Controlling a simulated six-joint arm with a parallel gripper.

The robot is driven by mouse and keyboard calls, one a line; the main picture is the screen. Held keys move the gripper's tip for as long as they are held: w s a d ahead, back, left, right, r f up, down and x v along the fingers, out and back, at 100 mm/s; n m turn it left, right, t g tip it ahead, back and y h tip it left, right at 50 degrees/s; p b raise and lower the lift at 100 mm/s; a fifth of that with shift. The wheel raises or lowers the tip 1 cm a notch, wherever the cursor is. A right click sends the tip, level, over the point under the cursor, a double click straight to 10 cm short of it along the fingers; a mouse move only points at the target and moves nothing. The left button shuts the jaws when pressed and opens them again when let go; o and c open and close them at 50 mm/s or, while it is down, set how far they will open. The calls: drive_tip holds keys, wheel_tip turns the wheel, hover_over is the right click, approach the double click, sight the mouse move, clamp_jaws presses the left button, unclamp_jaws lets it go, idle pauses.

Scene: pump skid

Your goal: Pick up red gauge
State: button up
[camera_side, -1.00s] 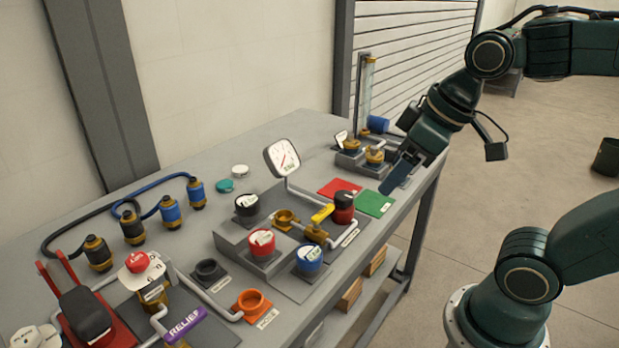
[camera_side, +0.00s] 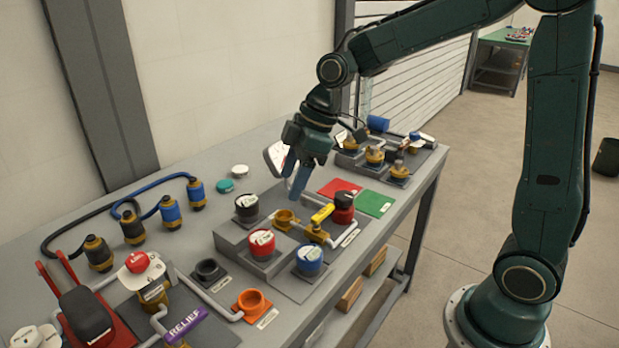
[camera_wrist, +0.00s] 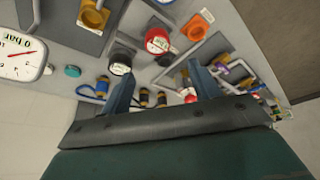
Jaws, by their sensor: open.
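The red gauge (camera_side: 262,243) has a white labelled face. It stands upright on the grey stepped block (camera_side: 228,240) in the middle of the bench. It also shows in the wrist view (camera_wrist: 158,41), beyond my fingertips and between their lines. My gripper (camera_side: 296,188) is open and empty, with its blue fingers pointing down, above and behind the red gauge and apart from it. In the wrist view my gripper (camera_wrist: 163,80) has its two fingers spread wide. The fingers and wrist partly hide the dial gauge (camera_side: 275,158) in the side view.
A black gauge (camera_side: 247,208) and a blue gauge (camera_side: 309,260) stand close to the red one. A brass valve with a yellow handle (camera_side: 322,213) and a red and black cylinder (camera_side: 343,207) are to the right. An orange port (camera_side: 251,304) is in front.

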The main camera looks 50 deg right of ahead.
drive_tip(key=shift+w+f+n, duration=0.6)
drive_tip(key=shift+w+f, duration=0.6)
drive_tip(key=shift+w, duration=0.05)
approach(262, 237)
drive_tip(key=shift+g, duration=0.3)
drive_tip(key=shift+w+x, duration=0.15)
drive_tip(key=shift+x, duration=1.1)
drive_tip(key=shift+w+x, duration=0.15)
drive_tip(key=shift+x, duration=1.1)
drive_tip(key=shift+d, duration=0.1)
drive_tip(key=shift+x, duration=2.6)
drive_tip(key=shift+c, duration=0.4)
drive_tip(key=shift+y, duration=0.3)
drive_tip(key=c, duration=0.8)
drive_tip(key=shift+r, duration=0.15)
wheel_tip(262, 237, up, 20)
drive_tip(key=shift+f, duration=0.1)
drive_tip(key=shift+w, duration=0.1)
